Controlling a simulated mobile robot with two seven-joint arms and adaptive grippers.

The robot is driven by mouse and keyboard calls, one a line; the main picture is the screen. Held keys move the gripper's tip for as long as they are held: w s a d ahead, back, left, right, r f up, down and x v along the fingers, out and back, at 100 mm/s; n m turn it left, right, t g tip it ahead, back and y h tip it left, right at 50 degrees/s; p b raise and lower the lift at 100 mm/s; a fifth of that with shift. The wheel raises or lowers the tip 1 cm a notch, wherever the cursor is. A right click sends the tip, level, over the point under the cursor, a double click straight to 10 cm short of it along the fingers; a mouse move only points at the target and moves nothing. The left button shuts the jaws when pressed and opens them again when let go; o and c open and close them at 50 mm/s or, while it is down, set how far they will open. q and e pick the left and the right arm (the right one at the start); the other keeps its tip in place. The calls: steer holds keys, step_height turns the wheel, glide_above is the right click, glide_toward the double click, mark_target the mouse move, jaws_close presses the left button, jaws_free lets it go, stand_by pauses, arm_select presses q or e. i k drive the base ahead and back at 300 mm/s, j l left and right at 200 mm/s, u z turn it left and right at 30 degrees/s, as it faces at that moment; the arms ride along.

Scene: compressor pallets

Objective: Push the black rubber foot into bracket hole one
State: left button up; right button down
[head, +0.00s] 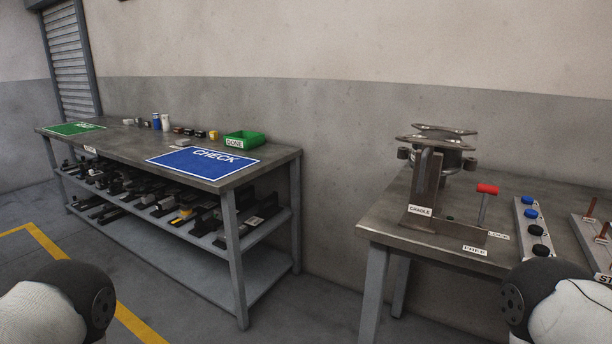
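A grey strip (519,226) on the right table holds two blue round pieces and two black round pieces in a row. The black ones look like rubber feet, the nearer black foot (541,250) at the strip's front end. A metal bracket (420,142) with flat, holed arms sits on top of the upright stand labelled CRADLE (424,190). I cannot tell which hole is hole one. Neither of my grippers is in view; only parts of my arms show at the bottom corners.
A red-handled lever (487,189) stands beside the cradle, near a LOCK label. A rack with brown pegs (590,206) is at the right edge. A left bench (130,158) carries green and blue mats, a green bin (243,138) and small containers. Floor lies between the tables.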

mark_target(538, 250)
steer(key=z, duration=1.35)
